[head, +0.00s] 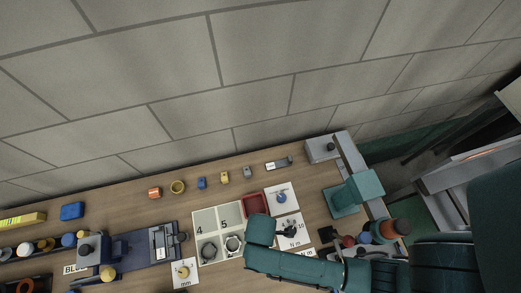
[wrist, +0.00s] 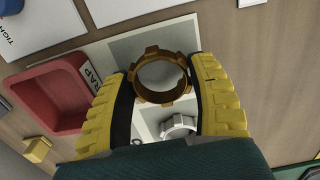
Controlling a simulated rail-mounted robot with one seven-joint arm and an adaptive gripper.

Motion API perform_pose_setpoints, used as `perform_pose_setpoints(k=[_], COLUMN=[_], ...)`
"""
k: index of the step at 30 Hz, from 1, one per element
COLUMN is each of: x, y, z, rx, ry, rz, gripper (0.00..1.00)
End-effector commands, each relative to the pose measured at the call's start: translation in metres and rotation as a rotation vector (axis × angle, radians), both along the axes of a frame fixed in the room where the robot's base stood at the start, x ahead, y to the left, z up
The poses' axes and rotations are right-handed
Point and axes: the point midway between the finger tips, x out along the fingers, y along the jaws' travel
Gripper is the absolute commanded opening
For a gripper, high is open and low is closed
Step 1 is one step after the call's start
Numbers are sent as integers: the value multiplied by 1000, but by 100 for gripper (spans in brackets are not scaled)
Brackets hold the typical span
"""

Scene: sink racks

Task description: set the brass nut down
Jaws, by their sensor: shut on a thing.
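The brass nut (wrist: 163,98) is a notched brown-gold ring in the wrist view. My gripper (wrist: 165,82) is shut on it, with one yellow ribbed finger on each side. The nut appears over the pale compartment tray (wrist: 125,46), partly across an empty-looking compartment; I cannot tell its height above the floor of the tray. A silver nut (wrist: 180,122) lies in the neighbouring compartment. In the head view the tray (head: 218,207) shows compartments marked 4 and 5, with ring-shaped nuts in the front ones. My teal arm hides the held nut there.
A red scrap bin (wrist: 48,98) stands beside the tray. White cards (head: 279,198) lie to the right in the head view. Several small coloured parts, including a blue one (head: 202,183), line the back of the bench. A dark blue fixture (head: 140,245) stands to the left.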

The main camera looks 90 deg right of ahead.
Motion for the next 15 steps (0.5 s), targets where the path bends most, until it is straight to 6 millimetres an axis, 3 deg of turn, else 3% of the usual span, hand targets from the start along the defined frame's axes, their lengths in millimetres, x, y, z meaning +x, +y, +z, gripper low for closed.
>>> perform_pose_setpoints(k=[2, 11, 12, 15], x=[1, 1, 0, 0], y=[0, 0, 0, 0], z=[-8, -10, -10, -10], rx=[-1, -1, -1, -1], ry=[-2, -1, -1, -1], rz=[0, 0, 0, 0], gripper=[21, 21, 64, 84])
